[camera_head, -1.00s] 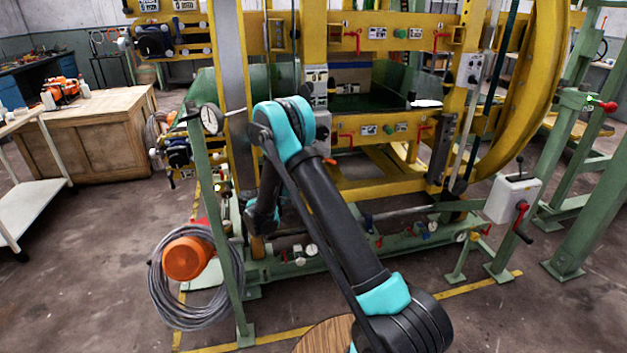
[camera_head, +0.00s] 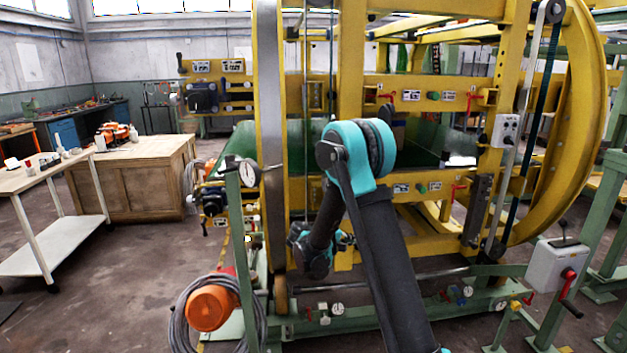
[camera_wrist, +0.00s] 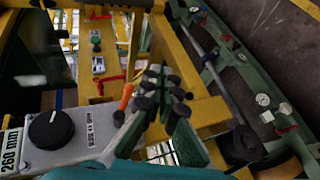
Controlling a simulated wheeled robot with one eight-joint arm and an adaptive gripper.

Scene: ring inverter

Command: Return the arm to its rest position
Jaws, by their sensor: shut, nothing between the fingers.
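My gripper (camera_wrist: 168,92) shows in the wrist view with its dark-padded fingers together and nothing between them. It is in front of the yellow frame and beside a grey control box (camera_wrist: 50,130) with a black knob. In the head view my teal and black arm is bent, with its elbow in front of the yellow ring inverter (camera_head: 572,150). The arm's far part hangs down behind the elbow, and the fingers are too small or hidden to make out there.
A green post with a gauge (camera_head: 249,173) and an orange reel with coiled cable (camera_head: 210,308) stand left of my arm. A grey switch box (camera_head: 557,266) is at the right. A wooden cabinet (camera_head: 125,190) and a white table (camera_head: 30,258) are farther left. Open floor lies between them.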

